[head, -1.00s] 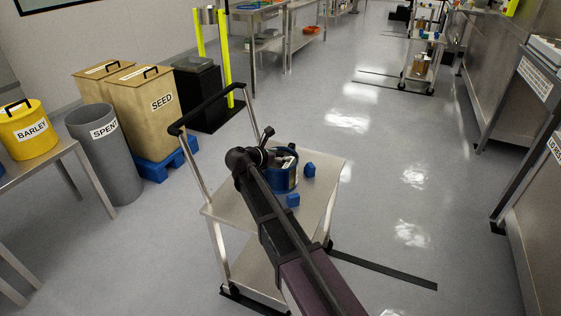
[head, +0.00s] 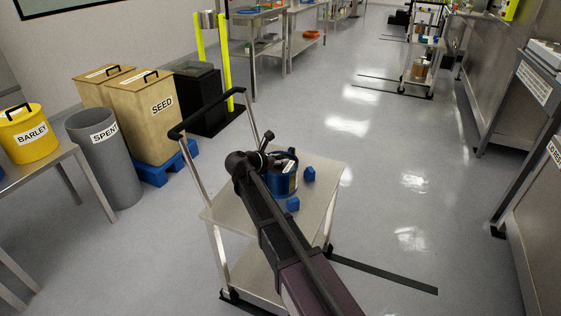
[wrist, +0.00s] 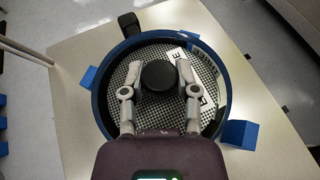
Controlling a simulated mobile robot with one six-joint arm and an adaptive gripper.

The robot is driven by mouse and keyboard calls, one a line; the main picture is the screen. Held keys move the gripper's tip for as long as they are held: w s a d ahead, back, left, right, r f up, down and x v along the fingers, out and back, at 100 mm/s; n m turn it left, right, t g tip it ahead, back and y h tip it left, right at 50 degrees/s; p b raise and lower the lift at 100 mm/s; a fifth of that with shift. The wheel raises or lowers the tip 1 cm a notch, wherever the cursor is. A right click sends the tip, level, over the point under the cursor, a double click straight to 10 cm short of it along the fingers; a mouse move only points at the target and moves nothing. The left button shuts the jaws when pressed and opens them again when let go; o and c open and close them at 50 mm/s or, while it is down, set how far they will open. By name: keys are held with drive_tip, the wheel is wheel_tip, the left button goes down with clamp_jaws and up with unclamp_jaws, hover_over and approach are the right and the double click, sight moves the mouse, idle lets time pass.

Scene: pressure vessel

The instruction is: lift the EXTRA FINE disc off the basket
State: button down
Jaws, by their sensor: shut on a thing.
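The EXTRA FINE disc (wrist: 149,113) is a round perforated plate with a black centre knob (wrist: 158,76) and a white label, of which only a few letters show. It lies within the blue round rim of the basket (wrist: 102,103); whether it is raised off its seat I cannot tell. My gripper (wrist: 160,70) is shut on the knob, one finger on each side. In the head view my gripper (head: 266,158) is at the blue basket (head: 281,181) on the cart, and my arm hides part of it.
The basket stands on a steel cart (head: 237,207) with a black handle. Blue blocks sit around it, one at the lower right (wrist: 240,133) and one at the left (wrist: 89,79). Bins (head: 145,115) stand to the left. The floor to the right is open.

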sight(280, 157)
drive_tip(key=shift+r, duration=0.15)
wheel_tip(280, 157, up, 2)
drive_tip(key=shift+r+p, duration=0.1)
drive_tip(key=shift+p, duration=1.1)
drive_tip(key=shift+r+p, duration=0.8)
drive_tip(key=s+a, duration=0.2)
drive_tip(key=s, duration=0.5)
drive_tip(key=s+a, duration=0.3)
drive_tip(key=s, duration=0.5)
drive_tip(key=shift+a+r+p, duration=0.2)
drive_tip(key=shift+r+p, duration=0.2)
